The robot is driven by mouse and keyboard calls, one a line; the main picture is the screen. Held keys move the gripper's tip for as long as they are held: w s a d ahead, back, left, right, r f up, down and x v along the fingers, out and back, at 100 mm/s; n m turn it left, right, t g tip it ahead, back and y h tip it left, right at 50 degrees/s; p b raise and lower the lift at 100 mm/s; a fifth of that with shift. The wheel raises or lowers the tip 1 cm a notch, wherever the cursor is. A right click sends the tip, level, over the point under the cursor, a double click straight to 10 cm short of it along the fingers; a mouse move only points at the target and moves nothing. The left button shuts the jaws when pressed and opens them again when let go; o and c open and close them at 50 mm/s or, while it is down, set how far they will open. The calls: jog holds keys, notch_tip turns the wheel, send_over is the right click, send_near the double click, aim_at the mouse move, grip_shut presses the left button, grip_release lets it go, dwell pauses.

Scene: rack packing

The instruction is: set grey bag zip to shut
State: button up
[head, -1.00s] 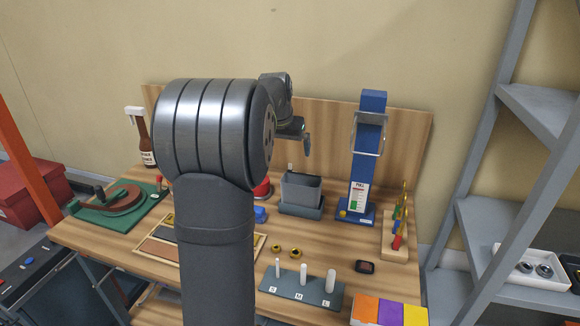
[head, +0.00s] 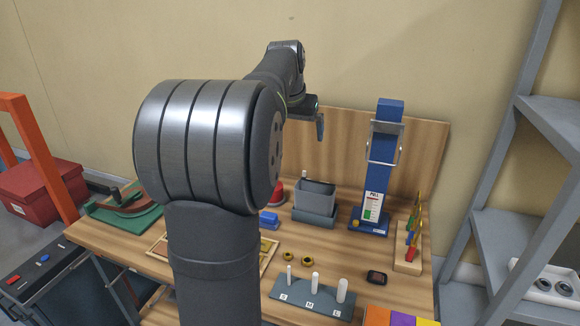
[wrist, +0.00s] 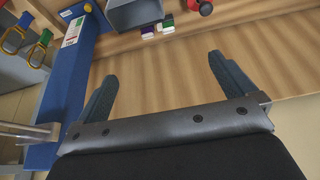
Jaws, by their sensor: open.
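The grey bag (head: 315,195) stands as an open-topped, box-like shape in a dark tray, left of the blue post. Its near part also shows at the top edge of the wrist view (wrist: 135,14). A small pale piece stands at its back left; I cannot make out the zip or its slider. My gripper (head: 320,130) is in the air above and behind the bag, near the top of the wooden back board. In the wrist view its two fingers (wrist: 162,68) are spread apart with nothing between them.
The blue post (head: 382,165) with a clear guard stands right of the bag. A red dome (head: 276,195) and a blue block (head: 268,220) sit to its left. A peg stand (head: 312,295) and a wooden tool rack (head: 408,255) stand on the bench. The back board (head: 345,150) is close to my gripper.

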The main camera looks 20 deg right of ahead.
aim_at(304, 178)
jog(key=shift+r, duration=0.1)
jog(key=shift+w+d, duration=0.15)
jog(key=c, duration=0.6)
jog(key=shift+d+f, duration=0.1)
jog(key=shift+f, duration=0.45)
jog(key=c, duration=0.7)
jog(key=x, duration=1.6)
jog(key=shift+w+f, duration=0.15)
jog(key=shift+f, duration=0.1)
jog(key=shift+c, duration=0.9)
grip_shut()
jog(key=shift+d, duration=0.1)
